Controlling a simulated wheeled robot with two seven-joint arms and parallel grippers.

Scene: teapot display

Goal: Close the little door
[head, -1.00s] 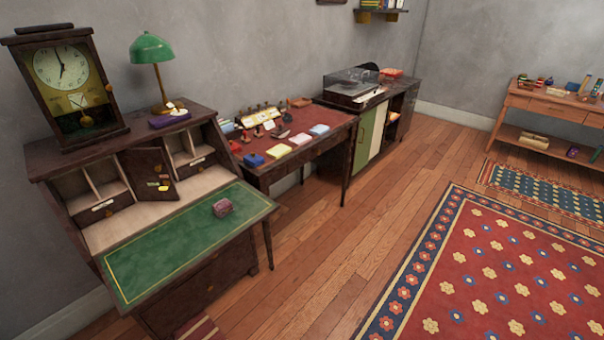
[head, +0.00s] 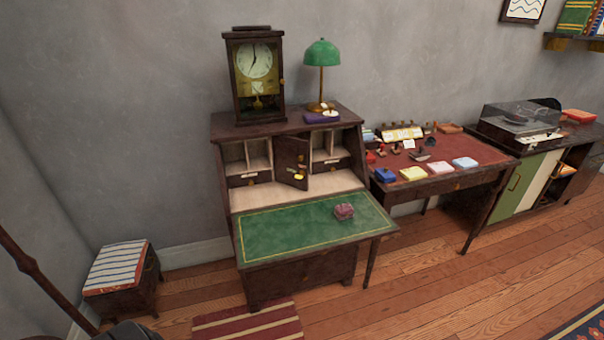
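The little door (head: 291,163) is a small dark wooden panel in the middle of the writing desk's (head: 290,263) upper compartments. It stands partly open, its right edge swung out toward me. A small yellow item (head: 299,177) shows near its right edge; I cannot tell just what it is. Pale open cubbyholes and small drawers flank the door. Neither of my grippers is in view.
A clock (head: 255,75) and a green lamp (head: 322,53) stand on top. A red-topped table (head: 445,163) is at right, a striped-cushioned stool (head: 122,277) at left. A striped rug (head: 247,323) lies in front.

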